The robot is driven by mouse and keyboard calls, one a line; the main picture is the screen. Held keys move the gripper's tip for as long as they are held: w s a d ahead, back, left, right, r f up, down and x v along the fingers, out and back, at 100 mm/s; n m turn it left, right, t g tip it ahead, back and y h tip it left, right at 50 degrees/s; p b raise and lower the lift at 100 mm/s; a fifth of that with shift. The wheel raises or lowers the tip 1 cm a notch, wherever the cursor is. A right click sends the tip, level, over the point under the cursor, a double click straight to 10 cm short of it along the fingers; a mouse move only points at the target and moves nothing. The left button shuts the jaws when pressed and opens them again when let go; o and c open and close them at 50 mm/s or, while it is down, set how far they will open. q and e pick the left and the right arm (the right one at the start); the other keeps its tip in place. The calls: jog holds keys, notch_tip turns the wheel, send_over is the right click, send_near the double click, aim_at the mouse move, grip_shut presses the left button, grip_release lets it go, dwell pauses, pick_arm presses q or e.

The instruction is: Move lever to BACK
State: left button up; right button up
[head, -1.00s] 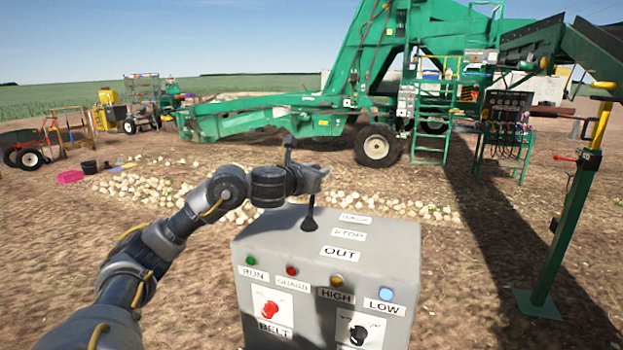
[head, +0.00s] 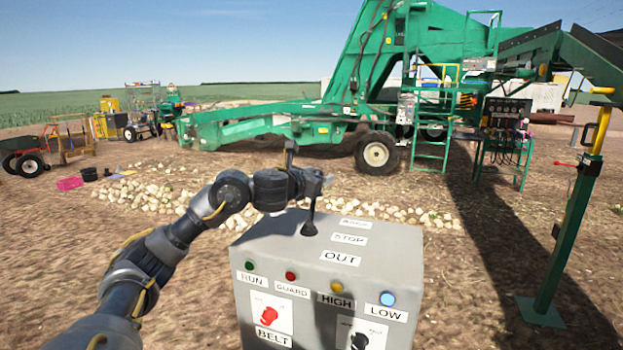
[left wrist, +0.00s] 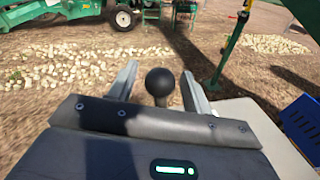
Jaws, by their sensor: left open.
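The lever (head: 311,218) is a black stick rising from the top of a grey control box (head: 390,240). Labels BACK (head: 356,223), STOP (head: 350,239) and OUT (head: 340,258) lie in a row on the box top, OUT nearest me. The lever stands roughly upright, left of the labels; its exact notch is hard to tell. My left gripper (head: 320,180) is at the lever's top. In the left wrist view its two fingers (left wrist: 158,88) are open, with the round black knob (left wrist: 160,82) between them and gaps on both sides. My right gripper is not in view.
The box front has RUN, GUARD, HIGH and LOW lights, a red BELT knob (head: 268,315) and a black knob (head: 359,341). A green post (head: 565,235) stands at right. The green elevator (head: 350,110) and scattered onions (head: 150,196) lie beyond. Air above the box is clear.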

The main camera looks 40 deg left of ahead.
pick_arm(q)
jog(key=s+d+r, duration=0.1)
jog(key=s, duration=0.9)
jog(key=shift+s+d, duration=0.15)
jog(key=shift+s, duration=0.05)
